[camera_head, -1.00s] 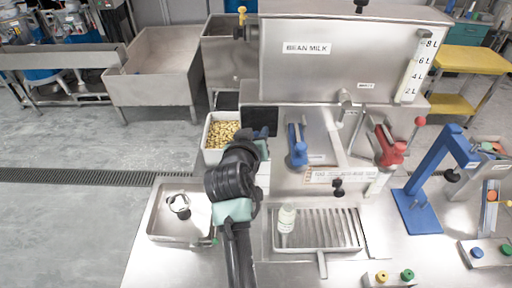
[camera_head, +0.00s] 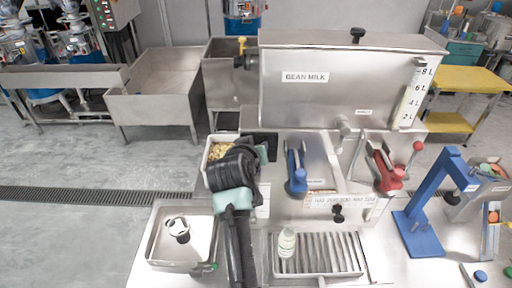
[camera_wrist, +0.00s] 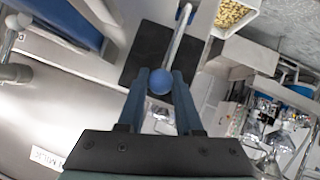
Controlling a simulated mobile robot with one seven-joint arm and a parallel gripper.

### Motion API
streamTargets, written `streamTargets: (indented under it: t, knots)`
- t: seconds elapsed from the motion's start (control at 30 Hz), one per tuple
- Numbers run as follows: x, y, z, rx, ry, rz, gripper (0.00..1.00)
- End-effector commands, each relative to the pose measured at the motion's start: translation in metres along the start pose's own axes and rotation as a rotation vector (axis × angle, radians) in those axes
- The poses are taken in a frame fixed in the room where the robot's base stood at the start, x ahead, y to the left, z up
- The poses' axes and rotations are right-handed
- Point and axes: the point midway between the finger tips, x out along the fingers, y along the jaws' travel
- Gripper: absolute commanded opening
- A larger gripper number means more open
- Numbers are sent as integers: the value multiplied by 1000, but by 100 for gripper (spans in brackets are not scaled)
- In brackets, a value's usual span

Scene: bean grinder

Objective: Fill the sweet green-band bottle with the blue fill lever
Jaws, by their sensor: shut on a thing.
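The blue fill lever (camera_head: 297,172) is on the front of the steel bean milk tank. In the wrist view its blue ball knob (camera_wrist: 160,82) on a metal rod sits between my fingertips. My gripper (camera_wrist: 160,76) is shut on this knob. In the head view my gripper (camera_head: 266,147) is just left of the blue lever body, and my dark arm hides the knob. A pale bottle (camera_head: 287,243) stands upright at the left of the slotted drip tray (camera_head: 330,274); its band is too small to make out.
A red lever (camera_head: 388,172) is right of the blue one. A blue stand (camera_head: 425,225) is on the right of the bench. A steel tray (camera_head: 161,262) with a small black-and-white item is at the left. A white bin of beans (camera_head: 212,165) is behind my arm.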

Motion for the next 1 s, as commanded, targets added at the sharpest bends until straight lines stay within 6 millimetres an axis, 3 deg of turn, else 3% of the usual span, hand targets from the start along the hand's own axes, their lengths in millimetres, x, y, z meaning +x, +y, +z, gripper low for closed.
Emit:
streamTargets:
  t: [0.07, 0.1, 0.27, 0.67, 1.0]
  knots:
    - [1, 0, 5, -1, -10, 0, 0]
    - [1, 0, 5, -1, -11, 0, 36]
    - [1, 0, 4, 0, -9, 0, 64]
    - [-3, -1, 3, 0, -6, 0, 64]
    - [-47, -2, 4, 1, -3, -1, 64]
